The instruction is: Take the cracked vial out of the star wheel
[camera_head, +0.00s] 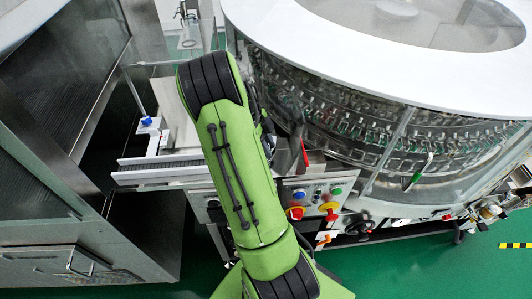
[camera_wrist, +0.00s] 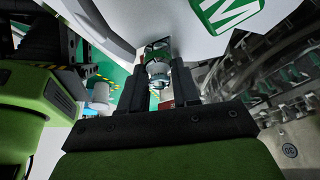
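My gripper (camera_wrist: 159,80) shows in the wrist view with its two black fingers close together on either side of a small, round, clear-and-silvery vial (camera_wrist: 158,69). The fingers appear to touch it on both sides. I cannot make out a crack in it. In the head view my green arm covers my gripper and the vial. I cannot pick out the star wheel in either view; it may lie behind my arm.
The round washer (camera_head: 300,95) with its white top and rows of clamps stands at the right. A conveyor rail (camera_head: 150,172) runs left of my arm. A control panel (camera_head: 318,195) with coloured knobs sits right of my arm. A steel cabinet (camera_head: 60,255) stands left. Green floor is open at lower right.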

